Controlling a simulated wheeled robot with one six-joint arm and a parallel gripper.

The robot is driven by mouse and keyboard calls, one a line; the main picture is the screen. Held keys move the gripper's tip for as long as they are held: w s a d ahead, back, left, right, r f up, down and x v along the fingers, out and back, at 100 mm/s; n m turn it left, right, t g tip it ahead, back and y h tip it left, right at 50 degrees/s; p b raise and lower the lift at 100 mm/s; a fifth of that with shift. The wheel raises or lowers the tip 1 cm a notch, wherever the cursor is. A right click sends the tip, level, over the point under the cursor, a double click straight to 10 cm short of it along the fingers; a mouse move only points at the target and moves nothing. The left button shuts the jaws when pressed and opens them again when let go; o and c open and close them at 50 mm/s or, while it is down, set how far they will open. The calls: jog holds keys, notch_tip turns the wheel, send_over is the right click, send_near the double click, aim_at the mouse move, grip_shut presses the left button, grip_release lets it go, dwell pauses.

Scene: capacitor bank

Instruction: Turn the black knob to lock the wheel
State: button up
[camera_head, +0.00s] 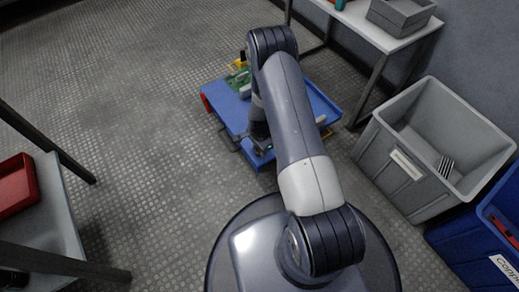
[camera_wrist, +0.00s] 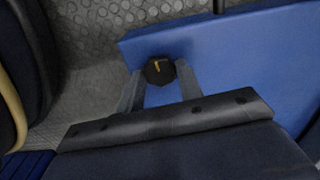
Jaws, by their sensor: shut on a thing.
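The black knob (camera_wrist: 159,70) has a yellow mark on its top and sits at the edge of the blue surface in the wrist view. My gripper (camera_wrist: 158,77) has one finger on each side of the knob and is shut on it. In the head view a blue cart (camera_head: 318,101) stands on the floor, and my arm reaches down to its near side. The knob and the fingertips are hidden or too small to tell in the head view. I cannot make out the wheel clearly in either view.
A green and a yellow item (camera_head: 240,78) lie on the cart's far left part. A grey bin (camera_head: 402,163) stands to the right, with a table (camera_head: 385,38) behind. A shelf with a red tray (camera_head: 15,185) is at the left. The floor left of the cart is clear.

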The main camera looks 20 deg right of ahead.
jog(key=shift+m, duration=0.5)
jog(key=o, duration=1)
notch_tip(320, 180, up, 11)
jog(key=p, duration=0.4)
jog(key=shift+f, duration=0.1)
notch_tip(320, 180, down, 11)
jog(key=b, duration=0.4)
jog(key=shift+f, duration=0.1)
jog(key=shift+r, duration=0.2)
